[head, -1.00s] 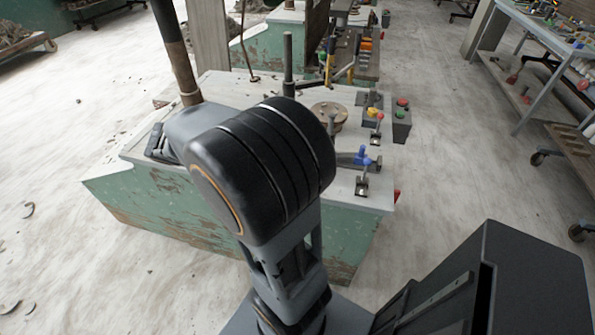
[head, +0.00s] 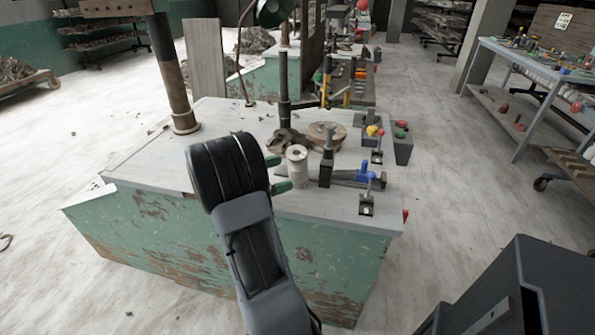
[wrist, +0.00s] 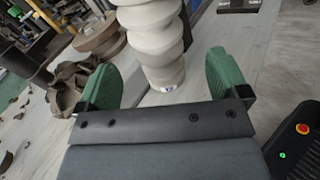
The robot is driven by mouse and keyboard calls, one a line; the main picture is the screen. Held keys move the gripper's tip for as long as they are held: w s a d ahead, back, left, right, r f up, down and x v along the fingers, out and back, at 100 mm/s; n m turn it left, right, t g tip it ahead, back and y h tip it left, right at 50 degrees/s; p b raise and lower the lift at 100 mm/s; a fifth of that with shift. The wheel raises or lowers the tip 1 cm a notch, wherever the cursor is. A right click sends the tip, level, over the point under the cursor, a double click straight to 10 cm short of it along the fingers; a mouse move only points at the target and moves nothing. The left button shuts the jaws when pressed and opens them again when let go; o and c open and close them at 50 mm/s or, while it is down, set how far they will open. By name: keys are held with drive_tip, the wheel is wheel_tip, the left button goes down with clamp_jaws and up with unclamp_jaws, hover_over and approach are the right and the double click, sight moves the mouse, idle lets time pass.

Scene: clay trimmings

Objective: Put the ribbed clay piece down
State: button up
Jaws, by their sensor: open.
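The ribbed clay piece (head: 297,167) is a pale, ringed cylinder standing upright on the workbench top (head: 235,116). It also shows large in the wrist view (wrist: 152,45), with a small marked label low on its side. My gripper (head: 278,174) is open, its green fingertips just left of the piece in the head view. In the wrist view the gripper (wrist: 163,80) has one finger on each side of the piece, with a visible gap at both fingers. The foot of the piece is seen close to the gripper's palm edge.
Brown curled clay scraps (head: 284,140) and a round brown disc (head: 326,134) lie behind the piece.

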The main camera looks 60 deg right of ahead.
sight(299, 168)
drive_tip(key=shift+b+x, duration=0.3)
drive_tip(key=shift+x, duration=2.85)
drive_tip(key=shift+f, duration=0.1)
drive_tip(key=c, duration=1.3)
drive_tip(key=shift+w, duration=0.1)
drive_tip(key=shift+c, duration=0.9)
